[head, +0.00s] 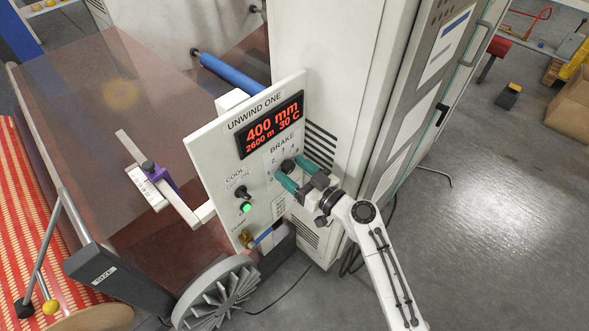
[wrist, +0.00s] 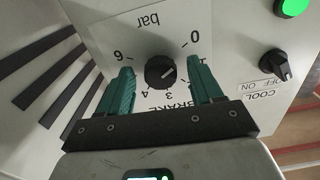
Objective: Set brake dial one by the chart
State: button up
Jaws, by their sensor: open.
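The brake dial is a black knob (wrist: 160,72) with a white pointer line, on a white panel with a bar scale, upside down in the wrist view. The pointer leans up and right in that view, roughly toward the 0 and 1 end; the exact value is unclear. It also shows in the head view (head: 288,165) under the word BRAKE on the UNWIND ONE panel (head: 222,150). My gripper (wrist: 164,66) is open, its teal fingers on either side of the knob with visible gaps. The panel display (head: 271,125) reads 400 mm, 2600 m, 30 °C.
A COOL switch (wrist: 278,64) and a lit green button (head: 246,208) are beside the dial. Printed sheets (head: 447,45) hang on the cabinet door; their text is unreadable. A grey finned wheel (head: 218,293) stands below the panel.

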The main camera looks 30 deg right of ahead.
jog(key=c, duration=1)
jog(key=shift+c, duration=0.2)
jog(key=shift+m, duration=0.3)
jog(key=m+b, duration=0.1)
jog(key=m, duration=0.1)
jog(key=shift+m, duration=0.3)
jog(key=m, duration=0.4)
jog(key=shift+m+b, duration=0.3)
jog(key=shift+b, duration=0.05)
jog(key=m, duration=0.4)
jog(key=shift+r+m, duration=0.1)
jog(key=shift+m, duration=0.2)
jog(key=shift+m+p, duration=0.5)
jog(key=shift+m, duration=1.4)
